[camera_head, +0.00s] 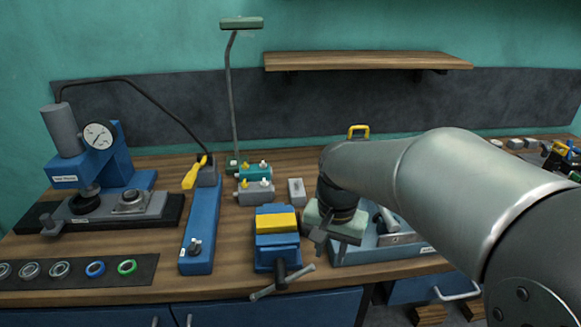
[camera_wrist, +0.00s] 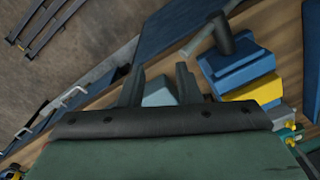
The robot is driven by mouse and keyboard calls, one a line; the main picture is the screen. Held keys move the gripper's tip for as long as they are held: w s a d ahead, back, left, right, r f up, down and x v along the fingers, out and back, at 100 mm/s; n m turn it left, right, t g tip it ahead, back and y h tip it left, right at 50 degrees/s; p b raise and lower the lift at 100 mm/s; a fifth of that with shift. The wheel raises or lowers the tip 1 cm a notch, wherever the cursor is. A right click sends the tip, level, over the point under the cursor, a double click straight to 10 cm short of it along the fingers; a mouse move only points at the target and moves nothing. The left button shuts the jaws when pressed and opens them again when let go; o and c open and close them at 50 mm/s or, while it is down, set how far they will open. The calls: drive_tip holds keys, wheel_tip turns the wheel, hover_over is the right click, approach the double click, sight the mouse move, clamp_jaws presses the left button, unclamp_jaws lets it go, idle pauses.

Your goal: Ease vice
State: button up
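The blue vice (camera_head: 278,252) stands at the front edge of the bench, with a yellow block (camera_head: 276,222) at its jaws. Its dark screw and handle bar (camera_head: 283,284) stick out over the front edge, the bar tilted. In the wrist view the vice (camera_wrist: 236,66) is at the upper right, its dark screw end (camera_wrist: 222,36) pointing up. My gripper (camera_head: 319,238) is just right of the vice, apart from the handle. In the wrist view my gripper (camera_wrist: 160,82) has its two fingers spread. A pale blue-grey surface shows between them, apparently beyond the fingertips.
A blue tray (camera_head: 385,252) lies right of the vice, partly behind my arm. A long blue fixture (camera_head: 201,228) and a gauge press (camera_head: 92,150) stand to the left. Rings lie on a dark mat (camera_head: 80,271). A shelf (camera_head: 365,61) hangs behind.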

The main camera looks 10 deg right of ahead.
drive_tip(key=w+f+m, duration=0.3)
drive_tip(key=w+m, duration=0.9)
drive_tip(key=w, duration=1.2)
drive_tip(key=shift+w+a, duration=0.25)
